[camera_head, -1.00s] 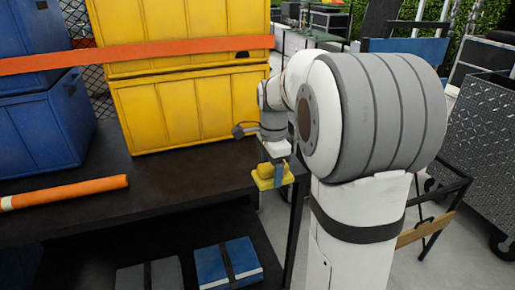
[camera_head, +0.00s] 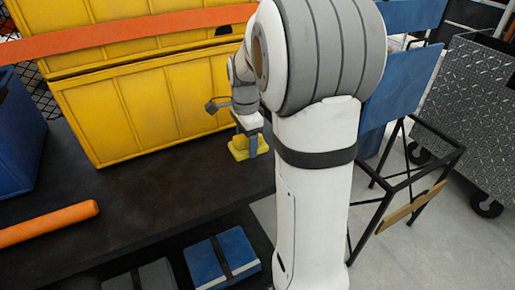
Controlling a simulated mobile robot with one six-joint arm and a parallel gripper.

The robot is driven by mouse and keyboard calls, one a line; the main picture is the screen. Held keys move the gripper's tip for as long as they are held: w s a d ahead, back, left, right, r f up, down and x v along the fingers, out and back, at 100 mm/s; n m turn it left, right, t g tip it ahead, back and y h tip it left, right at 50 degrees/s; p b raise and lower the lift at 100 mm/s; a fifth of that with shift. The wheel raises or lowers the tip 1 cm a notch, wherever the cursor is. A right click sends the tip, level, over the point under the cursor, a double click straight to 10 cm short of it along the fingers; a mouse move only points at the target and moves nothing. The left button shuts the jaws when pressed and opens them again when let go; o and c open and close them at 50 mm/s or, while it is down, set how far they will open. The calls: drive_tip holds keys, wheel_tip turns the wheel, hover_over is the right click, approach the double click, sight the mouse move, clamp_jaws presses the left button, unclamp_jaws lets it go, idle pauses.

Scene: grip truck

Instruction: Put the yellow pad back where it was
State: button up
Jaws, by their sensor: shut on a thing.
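The yellow pad (camera_head: 240,152) is held in my gripper (camera_head: 250,147), near the right end of the dark shelf (camera_head: 130,200). The pad is small, with a raised block on a flatter base. My gripper points down and is shut on it. The pad appears over the shelf top, in front of the lower yellow crate. I cannot tell whether it touches the shelf.
Yellow crates (camera_head: 150,110) with an orange strap (camera_head: 120,36) stand behind the gripper. A blue crate (camera_head: 18,140) and an orange roll (camera_head: 48,222) are at left. Blue (camera_head: 222,260) and grey (camera_head: 140,276) cases lie below. A black frame stand (camera_head: 380,200) and metal cart (camera_head: 470,110) are at right.

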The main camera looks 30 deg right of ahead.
sight(246, 165)
drive_tip(key=shift+a+f+p, duration=0.2)
drive_tip(key=shift+f, duration=1.2)
drive_tip(key=shift+a+f+p, duration=0.15)
drive_tip(key=shift+f+p, duration=0.05)
drive_tip(key=shift+f, duration=1.2)
drive_tip(key=shift+f, duration=0.25)
drive_tip(key=o, duration=1)
drive_tip(key=shift+r, duration=0.1)
drive_tip(key=shift+c, duration=0.2)
